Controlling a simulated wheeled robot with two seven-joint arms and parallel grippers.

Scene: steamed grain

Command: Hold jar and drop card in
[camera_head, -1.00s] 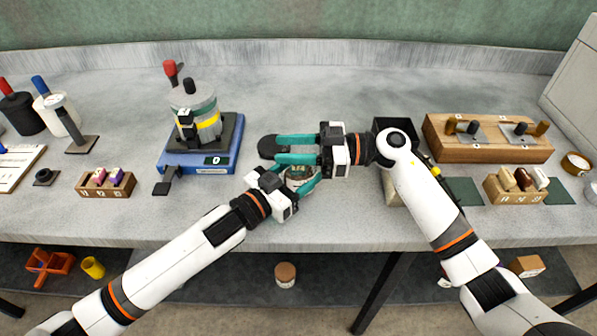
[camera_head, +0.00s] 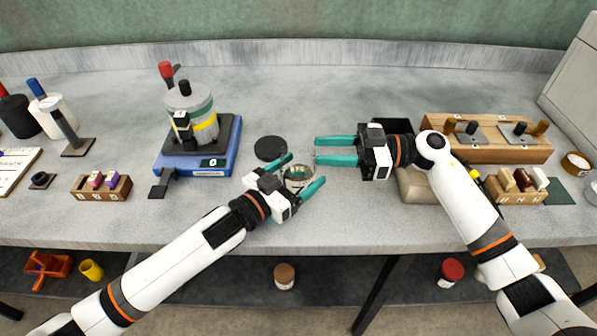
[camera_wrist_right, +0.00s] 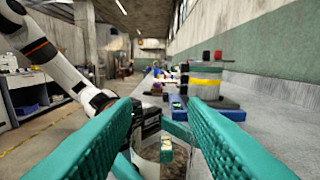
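A clear glass jar (camera_head: 298,179) stands near the table's front edge, between the fingers of my left gripper (camera_head: 307,169). Those fingers press on its two sides. A small pale card with a dark green top (camera_wrist_right: 166,150) shows at the jar in the right wrist view; it appears to be inside, standing upright. My right gripper (camera_head: 317,150) is open and empty, just right of and behind the jar's mouth. Its two teal fingers are wide apart in the right wrist view (camera_wrist_right: 165,100), with the jar (camera_wrist_right: 172,166) beyond them.
A dark round disc (camera_head: 270,148) lies behind the jar. A blue scale (camera_head: 225,160) with a grey pot (camera_head: 192,113) stands to the left. A dark box (camera_head: 393,125) and a beige block (camera_head: 416,187) are by my right arm. Table in front of the scale is mostly clear.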

